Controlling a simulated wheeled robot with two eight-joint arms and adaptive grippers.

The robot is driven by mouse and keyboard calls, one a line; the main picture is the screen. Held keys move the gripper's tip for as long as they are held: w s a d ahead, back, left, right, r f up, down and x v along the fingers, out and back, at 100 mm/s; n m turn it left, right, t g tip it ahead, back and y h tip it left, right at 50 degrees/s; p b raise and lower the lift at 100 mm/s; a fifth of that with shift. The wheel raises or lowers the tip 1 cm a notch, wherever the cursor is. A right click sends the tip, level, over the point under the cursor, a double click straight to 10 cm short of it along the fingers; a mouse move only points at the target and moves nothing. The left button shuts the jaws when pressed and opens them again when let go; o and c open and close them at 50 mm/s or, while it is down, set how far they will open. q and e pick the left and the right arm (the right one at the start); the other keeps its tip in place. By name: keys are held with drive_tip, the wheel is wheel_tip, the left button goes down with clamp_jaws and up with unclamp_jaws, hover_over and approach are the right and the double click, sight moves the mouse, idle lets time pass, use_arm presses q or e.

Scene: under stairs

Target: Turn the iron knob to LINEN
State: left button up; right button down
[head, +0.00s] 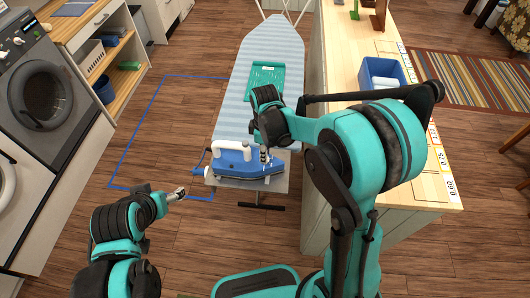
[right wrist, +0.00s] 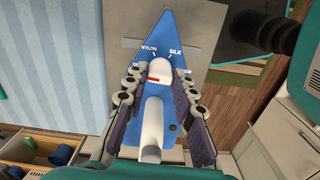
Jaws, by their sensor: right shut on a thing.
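The blue and white iron (head: 236,160) rests flat at the near end of the striped ironing board (head: 265,60). In the right wrist view its blue body (right wrist: 176,45) carries printed words around a white knob (right wrist: 160,70) with a red mark. NYLON and SILK are readable; words at either side are partly hidden by my fingers, and I cannot read LINEN. The white handle (right wrist: 152,135) runs below the knob. My right gripper (head: 265,156) is over the iron, its fingers either side of the knob and shut on it. My left gripper (head: 179,192) is apart from the iron, over the floor.
A green perforated mat (head: 265,82) lies on the board. A wooden counter (head: 335,50) with a blue bin (head: 372,73) stands close on the right. Washing machines (head: 42,92) and a shelf stand on the left. Open floor with a blue outline (head: 150,128) lies between.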

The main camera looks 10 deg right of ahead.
drive_tip(key=m, duration=0.3)
drive_tip(key=shift+m, duration=0.4)
drive_tip(key=m, duration=0.4)
drive_tip(key=shift+m+b, duration=0.3)
drive_tip(key=shift+b, duration=0.1)
drive_tip(key=m, duration=0.4)
drive_tip(key=shift+m, duration=0.3)
drive_tip(key=m, duration=0.9)
drive_tip(key=shift+b, duration=0.35)
drive_tip(key=m, duration=0.4)
drive_tip(key=shift+m, duration=0.3)
drive_tip(key=m, duration=0.4)
drive_tip(key=shift+m, duration=2.2)
